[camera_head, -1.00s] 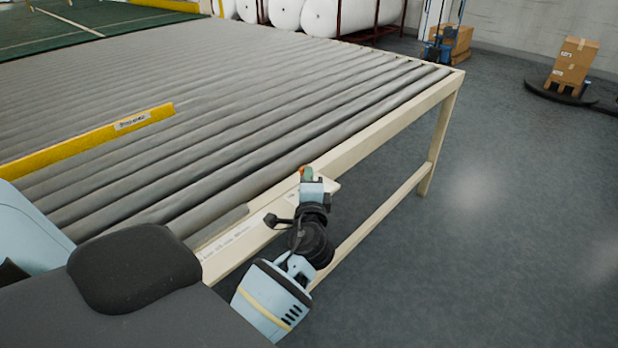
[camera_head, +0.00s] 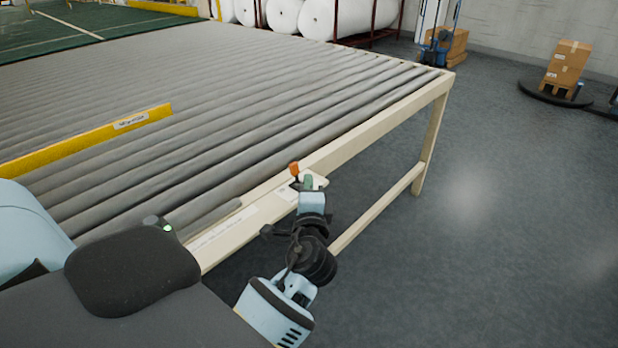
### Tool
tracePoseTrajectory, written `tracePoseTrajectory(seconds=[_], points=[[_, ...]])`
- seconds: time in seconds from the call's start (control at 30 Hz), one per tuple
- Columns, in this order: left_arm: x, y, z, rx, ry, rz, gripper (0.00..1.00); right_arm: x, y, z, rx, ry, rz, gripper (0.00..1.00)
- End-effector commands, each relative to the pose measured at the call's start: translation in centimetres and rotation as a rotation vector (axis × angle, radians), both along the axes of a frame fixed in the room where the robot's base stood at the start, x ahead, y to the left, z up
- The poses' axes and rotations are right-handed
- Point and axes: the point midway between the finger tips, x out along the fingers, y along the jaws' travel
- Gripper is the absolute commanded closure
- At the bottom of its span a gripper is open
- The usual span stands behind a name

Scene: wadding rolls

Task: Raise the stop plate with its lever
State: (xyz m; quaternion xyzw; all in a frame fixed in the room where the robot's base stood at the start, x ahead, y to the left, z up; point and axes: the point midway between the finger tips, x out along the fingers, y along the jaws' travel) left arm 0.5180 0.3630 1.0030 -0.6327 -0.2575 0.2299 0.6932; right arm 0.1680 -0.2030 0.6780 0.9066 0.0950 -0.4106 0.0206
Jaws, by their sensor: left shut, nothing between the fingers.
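The stop plate, a long yellow bar with a white label (camera_head: 85,138), stands across the grey rollers at the left. The lever, with an orange knob (camera_head: 294,168), sticks up at the cream frame's near edge, by a small pale bracket (camera_head: 319,181). The lever's lower part is hard to make out.
The cream table frame (camera_head: 390,117) runs along the roller bed, with a leg and low rail on the right. Grey floor (camera_head: 500,200) to the right is open. White rolls (camera_head: 330,15), a blue pallet truck and cardboard boxes (camera_head: 567,62) stand far back.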

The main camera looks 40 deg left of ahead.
Motion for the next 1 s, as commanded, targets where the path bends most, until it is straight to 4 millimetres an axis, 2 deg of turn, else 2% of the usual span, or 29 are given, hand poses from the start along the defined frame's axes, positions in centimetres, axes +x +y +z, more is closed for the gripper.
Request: tracePoseTrajectory(seconds=[0.1,0.3,1.0], points=[[-1.5,-1.3,0.3,-0.003,0.001,-0.002,1.00,-0.2,0.2,-0.2,0.005,0.004,-0.004,0.64],[-2.9,-2.4,0.8,-0.001,0.002,-0.001,1.00,-0.2,0.5,-0.3,0.011,0.008,-0.011,0.64],[-3.2,-2.7,0.6,-0.008,0.003,-0.008,1.00,0.0,0.4,-0.1,0.009,0.003,-0.009,0.64]])
